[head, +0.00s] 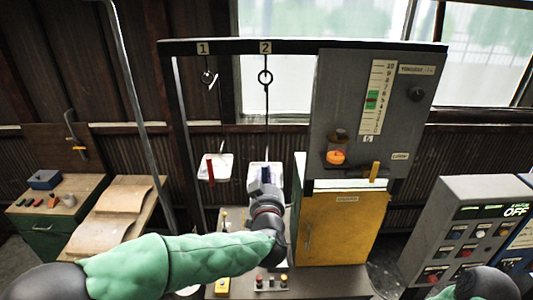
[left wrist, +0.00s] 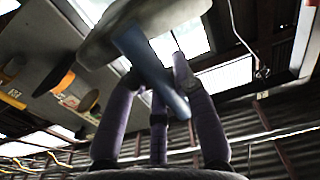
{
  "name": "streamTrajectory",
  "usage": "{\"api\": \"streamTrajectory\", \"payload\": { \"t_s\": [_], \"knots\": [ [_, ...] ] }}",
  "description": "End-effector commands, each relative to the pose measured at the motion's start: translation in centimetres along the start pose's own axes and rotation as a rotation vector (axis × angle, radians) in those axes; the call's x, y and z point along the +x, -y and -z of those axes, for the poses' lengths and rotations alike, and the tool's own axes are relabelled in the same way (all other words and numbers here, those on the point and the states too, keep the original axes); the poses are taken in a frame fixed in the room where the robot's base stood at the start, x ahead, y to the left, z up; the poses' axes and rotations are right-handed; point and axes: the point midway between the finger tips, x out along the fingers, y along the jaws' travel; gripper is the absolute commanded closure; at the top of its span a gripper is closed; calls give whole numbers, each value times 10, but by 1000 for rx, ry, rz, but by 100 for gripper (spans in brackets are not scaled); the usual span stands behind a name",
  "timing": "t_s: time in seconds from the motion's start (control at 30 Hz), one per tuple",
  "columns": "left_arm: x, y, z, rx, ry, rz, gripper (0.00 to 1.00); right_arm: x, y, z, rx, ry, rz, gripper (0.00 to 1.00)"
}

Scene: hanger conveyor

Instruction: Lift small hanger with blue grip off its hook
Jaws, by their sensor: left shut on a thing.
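The small hanger with the blue grip hangs below marker 2, its white tray (head: 253,172) at the lower end of a thin dark rod. The ring at the rod's top (head: 265,77) appears to be on the hook. My left gripper (head: 265,182) is at the tray and covers most of the blue grip in the head view. In the left wrist view, the blue grip (left wrist: 152,72) lies between the fingers of my left gripper (left wrist: 160,85), which are shut on it, with the pale tray (left wrist: 130,30) just above. My right gripper is out of view.
A second hanger with a red grip (head: 210,170) hangs close to the left, below marker 1. A grey panel with a gauge (head: 370,110) and a yellow cabinet (head: 340,225) stand close to the right. A control console (head: 465,230) is farther right.

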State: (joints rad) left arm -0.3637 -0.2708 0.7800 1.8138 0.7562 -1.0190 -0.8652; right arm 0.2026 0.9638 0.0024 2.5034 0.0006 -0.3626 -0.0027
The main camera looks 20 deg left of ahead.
Motion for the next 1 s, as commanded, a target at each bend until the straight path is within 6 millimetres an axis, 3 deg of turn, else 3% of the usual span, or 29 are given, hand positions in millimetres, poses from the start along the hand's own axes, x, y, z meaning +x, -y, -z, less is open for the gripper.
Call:
{"api": "streamTrajectory", "payload": {
  "t_s": [0.37, 1.0],
  "knots": [
    [-1, 0, 2, -2, -5, 1, 100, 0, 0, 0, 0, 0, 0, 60],
    [-21, 0, -6, -2, -4, 1, 100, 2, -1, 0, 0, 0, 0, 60]
  ]
}}
